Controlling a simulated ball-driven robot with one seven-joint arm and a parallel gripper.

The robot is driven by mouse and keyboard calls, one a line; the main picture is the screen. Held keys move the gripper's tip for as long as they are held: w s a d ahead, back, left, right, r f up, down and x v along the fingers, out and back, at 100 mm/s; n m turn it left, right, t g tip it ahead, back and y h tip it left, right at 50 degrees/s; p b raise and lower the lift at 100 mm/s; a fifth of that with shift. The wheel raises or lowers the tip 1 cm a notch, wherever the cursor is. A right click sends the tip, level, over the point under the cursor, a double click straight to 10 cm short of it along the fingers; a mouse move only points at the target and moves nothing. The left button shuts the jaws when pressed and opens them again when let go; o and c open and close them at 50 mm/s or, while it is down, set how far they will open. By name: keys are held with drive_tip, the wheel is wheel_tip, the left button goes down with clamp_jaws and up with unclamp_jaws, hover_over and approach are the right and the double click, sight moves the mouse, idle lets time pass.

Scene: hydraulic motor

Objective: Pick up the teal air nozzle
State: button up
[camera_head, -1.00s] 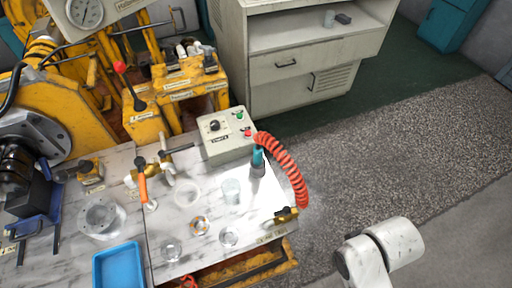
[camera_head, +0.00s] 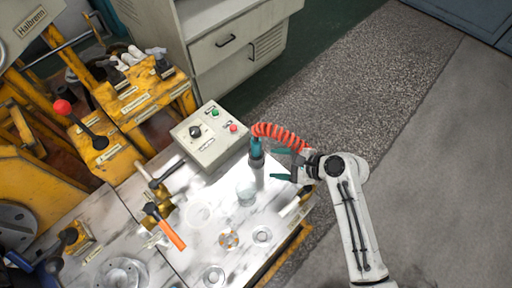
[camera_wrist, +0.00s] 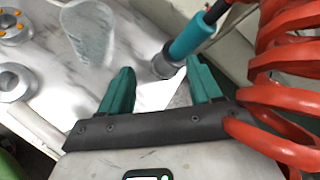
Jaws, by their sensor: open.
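The teal air nozzle (camera_head: 256,150) stands upright in a grey holder (camera_head: 257,175) near the right side of the marble-topped bench, with a red coiled hose (camera_head: 282,134) running from it. In the wrist view the nozzle (camera_wrist: 191,36) and its holder (camera_wrist: 164,66) lie just beyond the fingertips, nearer the right finger. My gripper (camera_head: 277,165) is open, with teal fingers on either side of an empty gap, close to the right of the nozzle. In the wrist view my gripper (camera_wrist: 158,80) holds nothing. I cannot tell whether a finger touches the nozzle.
A control box (camera_head: 209,135) with buttons stands behind the nozzle. In the wrist view the red coils (camera_wrist: 285,75) lie close beside the right finger. Floor to the right is clear.

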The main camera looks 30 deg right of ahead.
sight(256, 149)
drive_tip(key=w+a+f+m, duration=0.1)
drive_tip(key=w+m, duration=0.1)
drive_tip(key=w, duration=0.1)
drive_tip(key=w+a+f+m+t, duration=0.1)
drive_tip(key=w+f+m, duration=0.1)
drive_tip(key=w+m, duration=0.1)
drive_tip(key=w+a+f+m+t, duration=0.1)
drive_tip(key=w+m, duration=0.1)
drive_tip(key=w, duration=0.3)
drive_tip(key=shift+a+f+m, duration=0.2)
drive_tip(key=shift+a+m, duration=0.2)
drive_tip(key=shift+y, duration=0.3)
drive_tip(key=c, duration=1.1)
drive_tip(key=shift+r+p, duration=0.1)
drive_tip(key=shift+p, duration=0.2)
